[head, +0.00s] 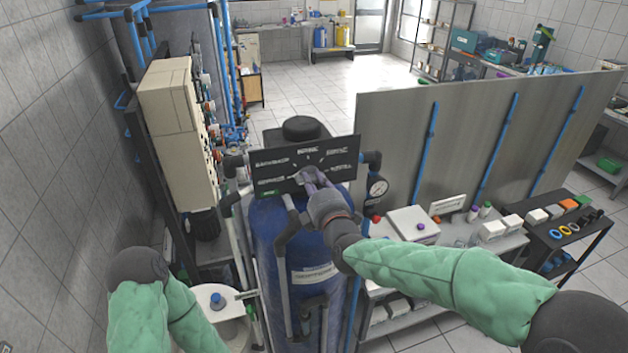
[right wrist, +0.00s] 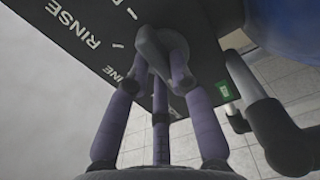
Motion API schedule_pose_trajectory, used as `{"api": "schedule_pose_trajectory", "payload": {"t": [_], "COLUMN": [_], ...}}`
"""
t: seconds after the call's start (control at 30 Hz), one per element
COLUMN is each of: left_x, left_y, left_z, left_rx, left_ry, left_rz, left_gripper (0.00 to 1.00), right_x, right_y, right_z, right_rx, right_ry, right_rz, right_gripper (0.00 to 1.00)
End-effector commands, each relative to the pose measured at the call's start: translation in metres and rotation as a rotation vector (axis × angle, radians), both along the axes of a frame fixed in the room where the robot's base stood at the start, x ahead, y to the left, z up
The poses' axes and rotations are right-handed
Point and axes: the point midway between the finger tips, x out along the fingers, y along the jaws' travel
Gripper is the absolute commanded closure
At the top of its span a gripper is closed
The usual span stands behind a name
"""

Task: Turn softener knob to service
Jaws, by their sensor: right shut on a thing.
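The softener is a tall blue tank (head: 268,235) in the middle of the head view. A black label panel (head: 272,158) with white marks and words stands at its top. The grey knob (right wrist: 158,42) sits on the panel's face in the right wrist view. My right gripper (head: 311,180) reaches the lower middle of the panel, and its purple fingers are shut on the knob; they show closely in the right wrist view (right wrist: 164,78). The word RINSE is readable beside the knob. Which label the knob points at is unclear. My left gripper is out of view.
A pressure gauge (head: 377,188) and dark pipes flank the panel. A beige control box (head: 172,95) and blue pipes stand at the left. A grey partition (head: 460,130) and a bench with small items (head: 412,222) are at the right. Open tiled floor (head: 300,85) lies behind.

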Motion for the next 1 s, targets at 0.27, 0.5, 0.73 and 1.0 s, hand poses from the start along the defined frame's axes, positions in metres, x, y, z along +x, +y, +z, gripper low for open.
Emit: {"api": "schedule_pose_trajectory", "payload": {"t": [0.27,0.5,0.73,1.0], "left_x": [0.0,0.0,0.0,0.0], "left_y": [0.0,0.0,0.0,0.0], "left_z": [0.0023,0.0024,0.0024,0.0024], "left_rx": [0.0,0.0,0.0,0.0], "left_ry": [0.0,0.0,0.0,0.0], "left_rz": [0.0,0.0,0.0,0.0], "left_gripper": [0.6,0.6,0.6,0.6], "right_x": [-0.0006,-0.0006,-0.0006,-0.0004], "right_y": [0.0008,0.0008,0.0009,0.0007], "right_z": [-0.0034,-0.0036,-0.0037,-0.0021], "right_rx": [-0.068,-0.079,-0.078,-0.076], "right_ry": [-0.015,-0.018,-0.018,-0.021], "right_rz": [0.001,0.001,0.001,0.001], "right_gripper": [1.0,1.0,0.75,0.54]}}
